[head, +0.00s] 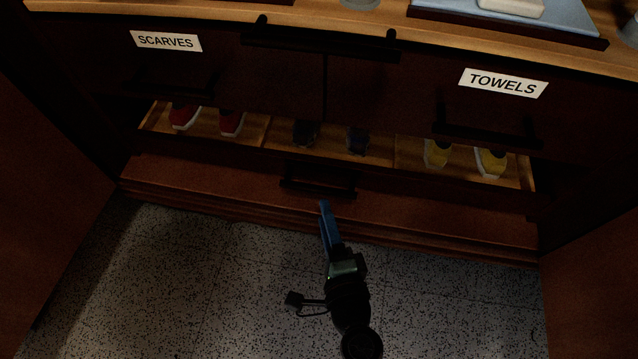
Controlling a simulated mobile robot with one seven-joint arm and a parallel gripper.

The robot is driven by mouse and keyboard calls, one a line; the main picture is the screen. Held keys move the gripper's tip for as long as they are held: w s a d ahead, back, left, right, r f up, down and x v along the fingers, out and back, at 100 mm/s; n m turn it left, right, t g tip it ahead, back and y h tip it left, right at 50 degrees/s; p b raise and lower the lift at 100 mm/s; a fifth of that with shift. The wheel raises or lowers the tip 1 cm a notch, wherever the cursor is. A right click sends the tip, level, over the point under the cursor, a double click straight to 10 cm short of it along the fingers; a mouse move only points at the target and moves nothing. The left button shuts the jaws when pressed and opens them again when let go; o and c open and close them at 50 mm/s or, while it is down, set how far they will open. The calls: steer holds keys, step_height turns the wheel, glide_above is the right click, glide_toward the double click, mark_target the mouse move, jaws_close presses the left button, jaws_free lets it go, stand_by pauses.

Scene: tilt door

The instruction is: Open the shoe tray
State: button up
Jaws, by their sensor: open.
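The shoe tray is a wide, low drawer at the bottom of a dark wooden cabinet. Its light wooden interior (262,131) shows above its dark front, so it stands at least partly out. Inside are red shoes (232,121) at left, dark shoes (357,139) in the middle and yellow shoes (437,153) at right. A black bar handle (317,184) sits at the middle of the tray front.
Above the tray are drawers labelled SCARVES (166,41) and TOWELS (503,82), with dark handles. A blue tray (520,12) rests on the cabinet top. Brown panels stand at left (40,200) and right (595,270). The speckled floor (180,280) in front is clear.

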mark_target(318, 188)
steer(key=x, duration=0.7)
steer(key=shift+w, duration=0.4)
jaws_close()
stand_by(1.0)
